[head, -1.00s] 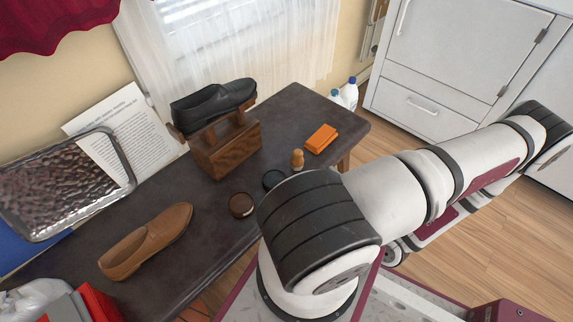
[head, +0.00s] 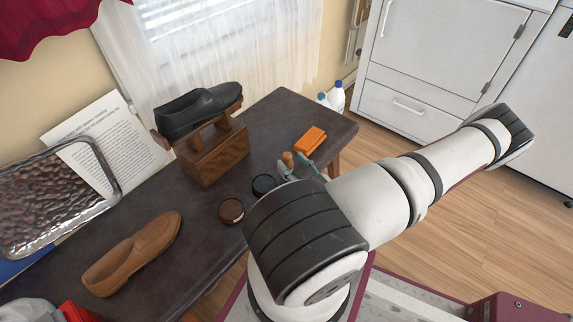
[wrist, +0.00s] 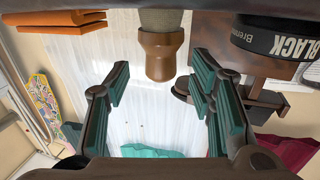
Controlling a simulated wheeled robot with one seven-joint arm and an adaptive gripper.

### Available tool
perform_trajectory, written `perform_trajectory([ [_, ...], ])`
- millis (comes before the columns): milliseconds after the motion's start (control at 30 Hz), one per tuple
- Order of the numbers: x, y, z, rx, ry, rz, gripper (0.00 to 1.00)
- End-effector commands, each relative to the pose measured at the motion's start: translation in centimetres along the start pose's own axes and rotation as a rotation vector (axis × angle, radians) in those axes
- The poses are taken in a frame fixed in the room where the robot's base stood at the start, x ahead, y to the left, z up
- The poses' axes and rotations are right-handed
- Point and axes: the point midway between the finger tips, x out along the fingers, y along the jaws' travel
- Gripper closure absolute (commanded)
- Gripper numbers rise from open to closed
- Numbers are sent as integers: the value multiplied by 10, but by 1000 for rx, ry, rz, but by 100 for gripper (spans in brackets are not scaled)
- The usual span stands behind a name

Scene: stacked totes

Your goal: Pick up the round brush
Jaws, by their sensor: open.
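The round brush, with a small wooden handle (head: 287,157), stands on the dark table in the head view, partly hidden by my gripper. In the wrist view the brush (wrist: 160,52) shows its brown wooden handle and pale bristles at the top centre, beyond the fingertips. My gripper (head: 298,171) is at the brush in the head view. In the wrist view its jaws (wrist: 160,85) are open, with teal pads to either side of the brush's line. Nothing is between the pads, and I see no contact with the brush.
A black tin (head: 263,185) and a brown tin (head: 231,211) stand nearby on the table (head: 190,235). An orange block (head: 310,139) lies just behind the brush. A wooden shoe-shine box (head: 213,160) carries a black shoe (head: 198,109). A brown shoe (head: 132,255) lies front left.

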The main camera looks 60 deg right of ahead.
Motion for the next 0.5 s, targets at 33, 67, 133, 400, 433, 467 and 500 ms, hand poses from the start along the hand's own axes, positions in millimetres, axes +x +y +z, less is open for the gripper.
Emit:
perform_trajectory([
  [33,9,-1,2,0,2,-2,50],
  [67,13,-1,2,0,2,-2,50],
  [133,22,-1,2,0,1,-2,50],
  [400,34,-1,0,0,0,-1,50],
  [433,34,-1,0,0,0,-1,50],
  [467,34,-1,0,0,0,-1,50],
  [500,34,-1,0,0,0,-1,50],
])
